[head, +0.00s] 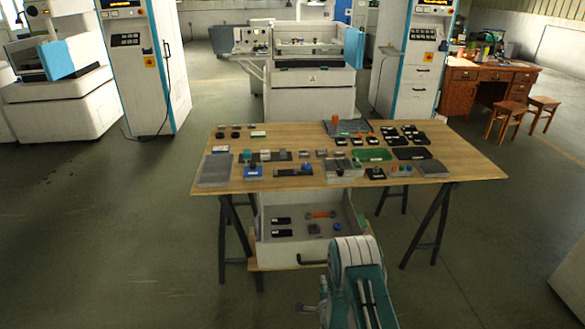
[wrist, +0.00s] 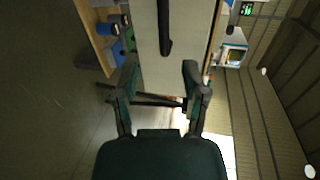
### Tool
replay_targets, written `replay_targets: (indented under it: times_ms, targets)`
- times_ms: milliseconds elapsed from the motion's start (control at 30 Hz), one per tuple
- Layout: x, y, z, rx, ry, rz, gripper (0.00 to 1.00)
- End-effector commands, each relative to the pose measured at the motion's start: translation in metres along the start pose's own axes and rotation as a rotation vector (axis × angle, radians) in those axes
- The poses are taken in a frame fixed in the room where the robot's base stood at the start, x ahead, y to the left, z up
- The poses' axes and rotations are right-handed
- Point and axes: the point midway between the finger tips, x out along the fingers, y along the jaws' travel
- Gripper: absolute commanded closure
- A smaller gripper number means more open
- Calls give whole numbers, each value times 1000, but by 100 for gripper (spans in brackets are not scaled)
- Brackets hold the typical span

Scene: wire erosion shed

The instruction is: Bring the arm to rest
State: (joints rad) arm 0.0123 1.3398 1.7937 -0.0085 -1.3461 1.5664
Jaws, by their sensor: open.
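My arm (head: 356,285), white and teal, rises at the bottom centre of the head view, in front of the work table. In the wrist view my gripper (wrist: 160,80) has its two dark fingers spread wide, with nothing between the tips. Beyond the fingertips is a pale drawer front with a black bar handle (wrist: 165,28); the gripper is apart from it. In the head view the white drawer (head: 285,255) stands open under the table, with its dark handle (head: 312,261) facing me. The gripper itself is hard to make out in the head view.
The wooden table (head: 450,165) carries several small parts, trays and blocks. The drawer holds black pieces, an orange part (head: 320,214) and small grey pieces. Machines stand behind; a wooden desk (head: 462,90) and stools are at the back right. Floor left of the table is clear.

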Motion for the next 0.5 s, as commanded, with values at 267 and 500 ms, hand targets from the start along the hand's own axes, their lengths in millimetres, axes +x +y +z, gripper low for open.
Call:
replay_targets:
  times_ms: [267,500]
  targets:
    - [13,-77,0,-150,-6,71,43]
    - [3,-160,0,-341,-31,175,43]
